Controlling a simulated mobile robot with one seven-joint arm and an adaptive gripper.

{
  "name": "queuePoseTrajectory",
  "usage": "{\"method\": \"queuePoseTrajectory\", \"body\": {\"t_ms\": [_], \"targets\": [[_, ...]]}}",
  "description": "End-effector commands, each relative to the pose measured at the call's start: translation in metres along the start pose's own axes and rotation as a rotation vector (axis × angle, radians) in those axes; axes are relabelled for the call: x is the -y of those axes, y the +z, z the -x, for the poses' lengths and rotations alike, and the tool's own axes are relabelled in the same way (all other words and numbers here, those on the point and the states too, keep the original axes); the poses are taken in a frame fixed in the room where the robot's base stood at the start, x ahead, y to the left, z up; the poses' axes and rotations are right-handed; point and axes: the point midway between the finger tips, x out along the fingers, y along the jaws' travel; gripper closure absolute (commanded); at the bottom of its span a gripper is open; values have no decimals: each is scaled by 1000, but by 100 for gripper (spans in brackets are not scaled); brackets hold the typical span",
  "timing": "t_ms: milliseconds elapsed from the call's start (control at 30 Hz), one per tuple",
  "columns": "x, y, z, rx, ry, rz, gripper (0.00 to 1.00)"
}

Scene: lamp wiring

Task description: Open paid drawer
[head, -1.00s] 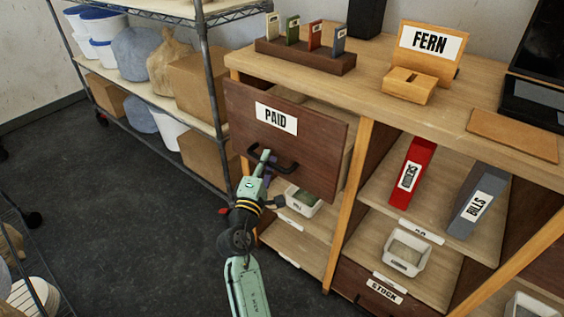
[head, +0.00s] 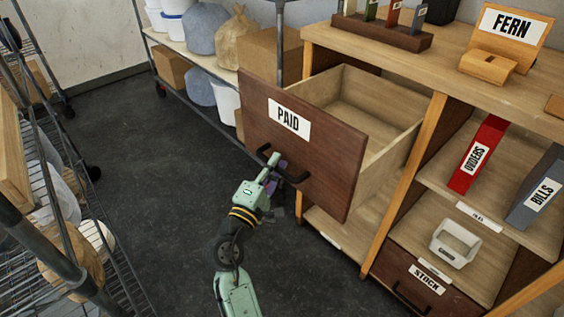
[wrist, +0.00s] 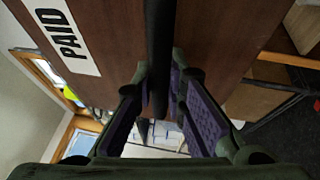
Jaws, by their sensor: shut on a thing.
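The paid drawer (head: 305,150) has a dark brown front with a white PAID label (head: 289,117) and is pulled well out of the wooden desk. Its light wood inside shows and the visible part looks empty. My gripper (head: 275,172) is shut on the drawer's black handle (head: 297,178), below the label. In the wrist view the handle (wrist: 160,55) runs between the two purple-padded fingers, with the drawer front (wrist: 112,25) close behind it.
A wire shelf with bags and boxes (head: 271,50) stands behind the drawer. Another wire rack (head: 62,215) is at the left. Open dark floor (head: 150,190) lies between. The desk holds a FERN sign (head: 510,24), a red binder (head: 477,155) and a stock drawer (head: 420,280) below.

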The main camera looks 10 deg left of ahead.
Motion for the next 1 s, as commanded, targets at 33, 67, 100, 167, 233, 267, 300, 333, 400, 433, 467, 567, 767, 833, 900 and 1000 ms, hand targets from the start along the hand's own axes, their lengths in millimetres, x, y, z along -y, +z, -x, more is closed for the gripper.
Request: {"method": "queuePoseTrajectory", "body": {"t_ms": [33, 67, 100, 167, 233, 267, 300, 333, 400, 433, 467, 567, 767, 833, 900, 1000], "targets": [[0, -1, 2, -2, 0, -2, 100], [0, -2, 3, -2, 0, -2, 100], [-1, -2, 3, -2, 0, -2, 100], [-1, -2, 4, -2, 0, -2, 100], [-1, -2, 4, -2, 0, -2, 100], [-1, -2, 4, -2, 0, -2, 100], [-1, -2, 4, -2, 0, -2, 100], [-1, -2, 4, -2, 0, -2, 100], [-1, -2, 4, -2, 0, -3, 100], [-1, -2, 4, -2, 0, -3, 87], [-1, -2, 4, -2, 0, -3, 85], [-1, -2, 4, -2, 0, -2, 79], [-1, -2, 3, -1, 0, -1, 79], [-1, -2, 4, -1, 0, -1, 79], [0, -2, 6, -2, -1, -1, 79], [0, -2, 17, -3, -2, -1, 79]]}}
